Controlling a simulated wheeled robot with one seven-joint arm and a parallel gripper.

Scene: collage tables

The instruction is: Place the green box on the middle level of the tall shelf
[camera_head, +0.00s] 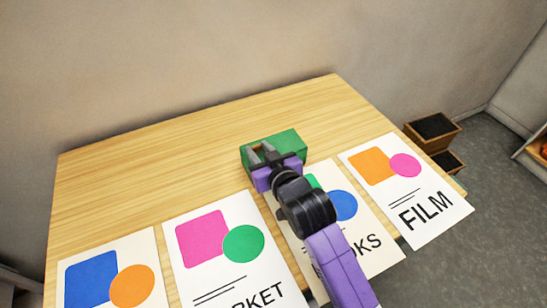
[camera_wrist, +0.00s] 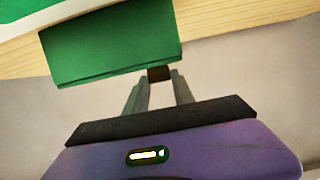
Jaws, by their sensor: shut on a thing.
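The green box (camera_head: 285,141) is on or just above the wooden table in the head view, near the middle. My gripper (camera_head: 262,156) reaches it from the front and is shut on its left part. In the wrist view the green box (camera_wrist: 112,42) fills the upper left, and the fingers (camera_wrist: 158,75) meet at its lower right edge. Whether the box touches the table is hard to tell. The tall shelf cannot be made out for certain; only a piece of wooden furniture (camera_head: 540,147) shows at the right edge.
Several posters with coloured shapes lie along the front of the table (camera_head: 200,145), including one reading FILM (camera_head: 410,195). The back of the table is clear up to the wall. Wooden boxes with dark tops (camera_head: 432,128) stand beyond its right end.

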